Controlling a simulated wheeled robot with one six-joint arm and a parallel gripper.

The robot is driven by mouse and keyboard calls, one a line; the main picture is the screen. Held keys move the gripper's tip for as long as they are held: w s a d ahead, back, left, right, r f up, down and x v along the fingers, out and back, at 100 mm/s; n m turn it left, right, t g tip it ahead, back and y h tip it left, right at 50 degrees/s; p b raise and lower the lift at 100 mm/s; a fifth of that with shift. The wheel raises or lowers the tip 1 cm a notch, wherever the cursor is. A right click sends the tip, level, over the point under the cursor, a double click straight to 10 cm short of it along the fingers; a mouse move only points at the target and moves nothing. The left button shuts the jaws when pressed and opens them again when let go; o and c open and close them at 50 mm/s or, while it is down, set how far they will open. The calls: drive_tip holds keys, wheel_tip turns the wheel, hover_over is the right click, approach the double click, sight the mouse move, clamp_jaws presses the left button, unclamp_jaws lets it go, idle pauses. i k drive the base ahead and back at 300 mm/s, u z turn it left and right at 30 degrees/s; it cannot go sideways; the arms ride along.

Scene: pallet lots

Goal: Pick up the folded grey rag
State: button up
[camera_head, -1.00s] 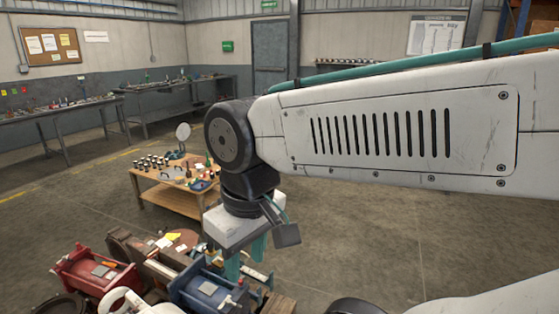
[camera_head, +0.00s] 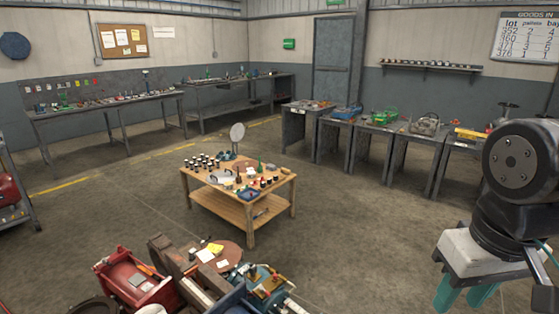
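I cannot make out a folded grey rag for certain in the head view; the items on the low wooden table (camera_head: 236,201) and on the benches are too small to tell apart. My gripper (camera_head: 465,296) is at the lower right, pointing down, with its two teal fingers apart and nothing seen between them. The fingertips are close to the bottom edge of the picture. It is well to the right of the wooden table and apart from it.
Red (camera_head: 133,281) and blue machines crowd the bottom foreground. A row of grey stands (camera_head: 393,150) bears machines at the right back. Long workbenches (camera_head: 110,103) line the left and back walls. Floor (camera_head: 345,235) is clear between the wooden table and my gripper.

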sight(270, 167)
drive_tip(key=z, duration=0.8)
drive_tip(key=i, duration=1.25)
drive_tip(key=z, duration=0.6)
drive_tip(key=i, duration=1.75)
drive_tip(key=u, duration=0.9)
drive_tip(key=i, duration=1)
drive_tip(key=u, duration=1.25)
drive_tip(key=i, duration=0.45)
drive_tip(key=u, duration=0.3)
